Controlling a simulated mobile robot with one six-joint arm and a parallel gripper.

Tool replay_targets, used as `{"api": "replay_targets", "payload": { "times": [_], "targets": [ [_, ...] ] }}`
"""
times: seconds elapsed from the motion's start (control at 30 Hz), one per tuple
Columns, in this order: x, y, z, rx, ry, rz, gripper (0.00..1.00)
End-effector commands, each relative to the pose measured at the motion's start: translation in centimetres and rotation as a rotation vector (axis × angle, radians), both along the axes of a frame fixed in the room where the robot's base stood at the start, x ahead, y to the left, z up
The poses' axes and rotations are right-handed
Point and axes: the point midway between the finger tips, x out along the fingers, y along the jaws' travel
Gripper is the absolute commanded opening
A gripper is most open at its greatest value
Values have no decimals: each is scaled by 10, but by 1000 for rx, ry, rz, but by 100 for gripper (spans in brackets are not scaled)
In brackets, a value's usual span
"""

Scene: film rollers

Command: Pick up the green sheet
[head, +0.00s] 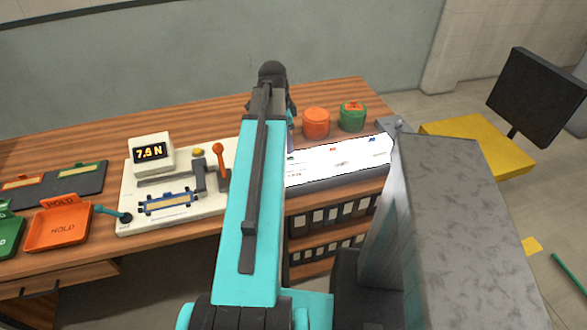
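I cannot single out a green sheet for sure. A dark panel (52,186) on the left of the bench holds a flat green-edged piece (80,171) with a tan middle, beside an orange-edged one (22,182). A bright white light panel (335,160) lies right of my arm, with small coloured marks too small to read. My turquoise arm reaches away over the bench. Its dark end (272,75) is over the bench's back part. The fingers are mostly hidden behind the arm, so I cannot tell their state or whether they hold anything.
An orange HOLD tray (62,228) and a green tray (8,235) sit front left. A white machine (178,190) with a "7.5 N" display (151,153) and orange lever stands mid-bench. Orange (316,123) and green (352,118) jars stand behind the light panel.

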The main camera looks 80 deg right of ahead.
Motion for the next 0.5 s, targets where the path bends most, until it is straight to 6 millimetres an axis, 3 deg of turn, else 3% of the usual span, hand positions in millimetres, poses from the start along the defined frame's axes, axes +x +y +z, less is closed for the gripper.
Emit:
{"api": "replay_targets", "payload": {
  "times": [0.5],
  "targets": [
    [-5,-1,-33,2,1,-1,27]
  ]
}}
